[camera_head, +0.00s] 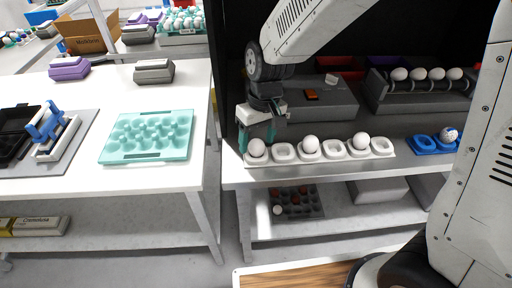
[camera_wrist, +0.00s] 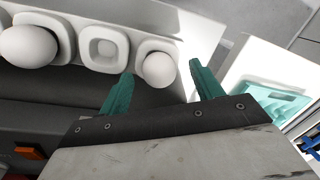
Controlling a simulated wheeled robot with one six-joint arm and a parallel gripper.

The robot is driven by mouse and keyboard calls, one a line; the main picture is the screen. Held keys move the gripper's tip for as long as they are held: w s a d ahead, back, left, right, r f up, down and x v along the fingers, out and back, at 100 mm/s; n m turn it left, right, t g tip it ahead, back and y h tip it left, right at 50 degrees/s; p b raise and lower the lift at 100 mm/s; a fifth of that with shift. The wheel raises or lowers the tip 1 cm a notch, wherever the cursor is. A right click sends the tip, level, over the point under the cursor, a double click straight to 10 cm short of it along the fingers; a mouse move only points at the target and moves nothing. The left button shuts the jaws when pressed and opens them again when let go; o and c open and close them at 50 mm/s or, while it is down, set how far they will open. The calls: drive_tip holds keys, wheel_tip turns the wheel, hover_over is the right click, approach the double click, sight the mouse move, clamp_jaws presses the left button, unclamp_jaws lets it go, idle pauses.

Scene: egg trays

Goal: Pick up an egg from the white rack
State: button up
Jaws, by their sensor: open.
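The white rack (camera_head: 283,155) lies along the front edge of the right table, with white eggs in some of its cups. The leftmost egg (camera_head: 257,147) sits in the end cup, and it also shows in the wrist view (camera_wrist: 158,69). Two more eggs stand farther right, one in the middle (camera_head: 310,144) and one near the right end (camera_head: 361,141). My gripper (camera_wrist: 163,82) is open, its teal fingers apart and empty. In the wrist view the leftmost egg lies between and just beyond the fingertips. In the head view my gripper is beside that egg, partly hiding the rack's left end.
A grey box (camera_head: 325,100) and a rack of several eggs (camera_head: 420,88) stand behind. A blue rack (camera_head: 425,146) lies at the right. A gap separates this table from the left table, which holds a teal egg tray (camera_head: 150,158).

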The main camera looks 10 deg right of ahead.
drive_tip(key=shift+a+f, duration=0.1)
drive_tip(key=shift+f, duration=0.65)
drive_tip(key=c, duration=0.7)
drive_tip(key=shift+r, duration=0.1)
